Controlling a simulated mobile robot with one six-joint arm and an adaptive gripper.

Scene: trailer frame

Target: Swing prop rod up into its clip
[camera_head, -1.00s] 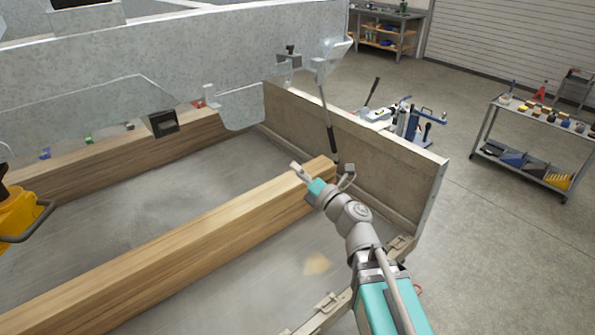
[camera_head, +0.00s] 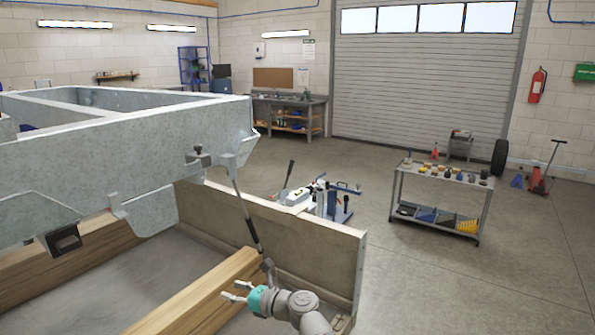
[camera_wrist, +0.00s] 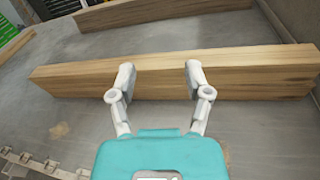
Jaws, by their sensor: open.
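The prop rod (camera_head: 244,212) is thin and grey with a thicker dark lower part. It hangs, tilted, from the corner of the galvanised frame (camera_head: 120,150) in front of the tan side panel (camera_head: 300,250). A small bracket with a dark knob (camera_head: 197,154) sits near its top; I cannot tell if it is the clip. My gripper (camera_head: 234,291) is open and empty, below and left of the rod's lower end, by the end of a wooden beam (camera_head: 200,295). In the wrist view, its two fingers (camera_wrist: 160,80) are apart in front of a wooden beam (camera_wrist: 250,72); no rod shows there.
The side panel closes off the right side. Beyond it are a blue-and-white tool (camera_head: 320,197) and a cart (camera_head: 440,195) on open floor.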

